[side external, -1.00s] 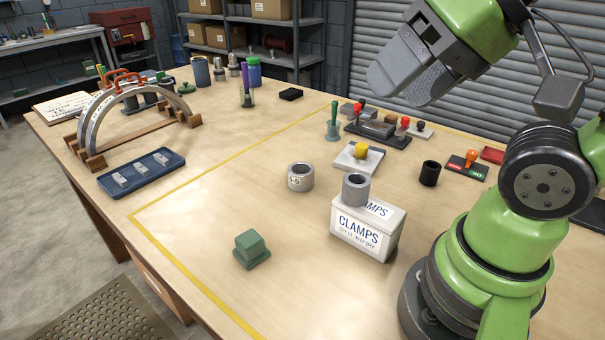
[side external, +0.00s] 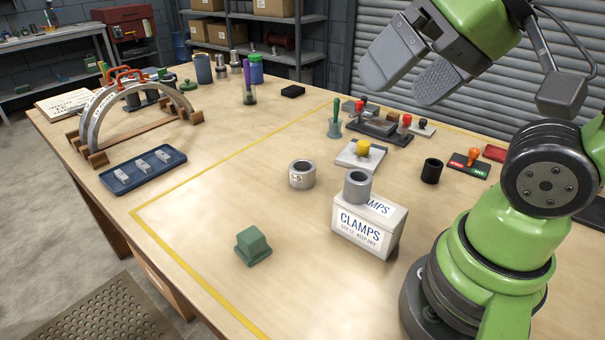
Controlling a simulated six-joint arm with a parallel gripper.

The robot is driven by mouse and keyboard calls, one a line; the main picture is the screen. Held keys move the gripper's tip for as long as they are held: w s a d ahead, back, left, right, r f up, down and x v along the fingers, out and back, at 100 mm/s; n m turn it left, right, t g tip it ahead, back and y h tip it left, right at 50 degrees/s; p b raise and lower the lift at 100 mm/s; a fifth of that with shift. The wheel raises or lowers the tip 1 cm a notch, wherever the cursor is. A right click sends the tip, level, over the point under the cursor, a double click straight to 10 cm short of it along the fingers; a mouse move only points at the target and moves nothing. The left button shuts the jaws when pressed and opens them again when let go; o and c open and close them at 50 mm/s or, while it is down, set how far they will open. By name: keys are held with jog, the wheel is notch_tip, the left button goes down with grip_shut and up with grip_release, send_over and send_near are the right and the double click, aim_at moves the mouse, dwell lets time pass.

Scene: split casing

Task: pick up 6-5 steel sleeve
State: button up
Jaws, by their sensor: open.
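A short, wide steel sleeve (side external: 302,175) stands upright on the bench. Its side label is only partly readable and ends in "-5". A second, narrower grey sleeve (side external: 357,187) stands upright on the white clamps box (side external: 368,228); I see no label on it. My gripper (side external: 404,86) is at the upper right, high above the bench and well apart from both sleeves. Its two grey fingers are spread with nothing between them.
A yellow-knobbed plate (side external: 360,155) lies behind the sleeves and a black cup (side external: 431,172) stands to the right. A green block (side external: 253,246) sits in front. A blue tray (side external: 143,170) lies at left. Bare bench surrounds the labelled sleeve's left side.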

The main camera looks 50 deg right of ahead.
jog(key=w+d+h, duration=0.1)
jog(key=w+d, duration=0.2)
jog(key=w, duration=0.5)
jog(key=g+h, duration=0.2)
jog(key=g, duration=0.1)
send_over(302, 167)
jog(key=s+a, duration=0.2)
jog(key=s, duration=0.1)
jog(key=shift+n, duration=0.4)
jog(key=f, duration=2.4)
jog(key=shift+w, duration=0.2)
jog(key=shift+f, duration=0.7)
jog(key=x, duration=0.4)
jog(key=shift+s+f, duration=0.15)
jog(key=shift+f, duration=0.15)
jog(key=c, duration=1.4)
